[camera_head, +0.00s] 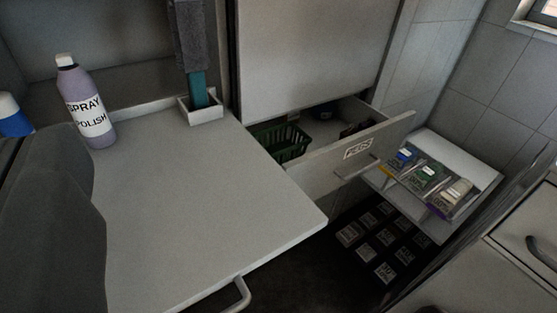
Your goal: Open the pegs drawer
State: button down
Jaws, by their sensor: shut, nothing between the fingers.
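The pegs drawer (315,173) is right of centre, below a large pale panel. Its front carries a white label that seems to read PEGS (359,148) and a grey bar handle (357,168). The drawer stands pulled out, and its inside shows. A dark green basket (279,143) sits in its left part, with dark items farther right that I cannot make out. The drawer's far back is hidden under the panel. No gripper fingers show. A dark grey rounded shape at the lower left may be part of my arm.
A pale worktop (190,190) fills the left, with a spray polish bottle (91,105) and a white holder (203,110) at its back. A tray of packets (425,177) lies right of the drawer. Labelled dark items (377,243) sit below. A cabinet stands lower right.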

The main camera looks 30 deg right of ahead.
jog(key=w+d+f+g+h, duration=0.1)
jog(key=w+d+f+g, duration=0.4)
jog(key=w+d, duration=0.6)
jog(key=w+d+f+g, duration=0.6)
jog(key=w+d, duration=0.3)
jog(key=w, duration=0.3)
jog(key=w+d+f+g+y, duration=0.2)
jog(key=w+d+f+g, duration=0.15)
jog(key=d+f, duration=0.6)
notch_tip(320, 180, down, 7)
jog(key=d, duration=0.1)
jog(key=shift+d+n+t, duration=0.2)
jog(key=shift+n+t, duration=0.1)
jog(key=shift+t, duration=0.15)
jog(key=shift+f, duration=0.1)
